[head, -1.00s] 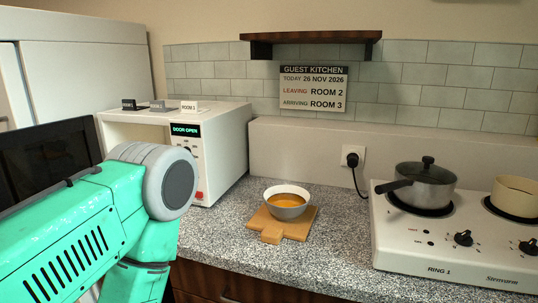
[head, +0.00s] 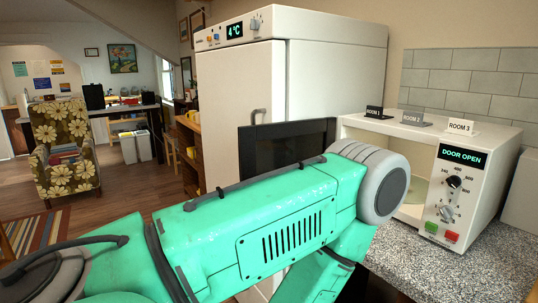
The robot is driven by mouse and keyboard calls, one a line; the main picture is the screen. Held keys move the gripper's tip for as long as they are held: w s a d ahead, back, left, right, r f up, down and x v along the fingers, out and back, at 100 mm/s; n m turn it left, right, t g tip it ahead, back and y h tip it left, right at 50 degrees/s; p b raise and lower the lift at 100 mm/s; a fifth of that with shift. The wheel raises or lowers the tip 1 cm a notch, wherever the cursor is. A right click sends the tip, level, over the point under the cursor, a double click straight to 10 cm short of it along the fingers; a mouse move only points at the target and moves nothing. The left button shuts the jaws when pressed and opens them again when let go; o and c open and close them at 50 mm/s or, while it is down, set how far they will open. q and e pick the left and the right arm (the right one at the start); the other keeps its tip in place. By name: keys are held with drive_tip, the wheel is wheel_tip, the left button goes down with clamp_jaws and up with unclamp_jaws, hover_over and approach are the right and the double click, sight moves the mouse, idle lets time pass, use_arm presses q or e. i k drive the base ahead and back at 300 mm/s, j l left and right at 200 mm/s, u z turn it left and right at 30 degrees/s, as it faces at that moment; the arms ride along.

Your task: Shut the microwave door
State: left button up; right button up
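The white microwave (head: 475,166) stands on the counter at the right. Its display (head: 463,157) reads DOOR OPEN, and a pale turntable shows inside the cavity. Its dark door (head: 262,146) is swung open to the left, in front of the tall white fridge. My green left arm crosses the picture from the lower left, and its grey round joint hides the lower part of the door and part of the microwave's opening. I cannot see whether the arm touches the door. Neither gripper is in view.
The tall white fridge (head: 330,75) stands behind the door. ROOM 1, ROOM 2 and ROOM 3 signs (head: 411,119) stand on top of the microwave. The speckled counter (head: 450,275) is clear in front of it. Open floor and a flowered armchair (head: 62,140) lie at the left.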

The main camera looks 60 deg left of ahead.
sight(277, 146)
drive_tip(key=j, duration=0.7)
drive_tip(key=k+j+z, duration=0.1)
drive_tip(key=j, duration=1.25)
drive_tip(key=k+j+z, duration=0.15)
drive_tip(key=j, duration=0.55)
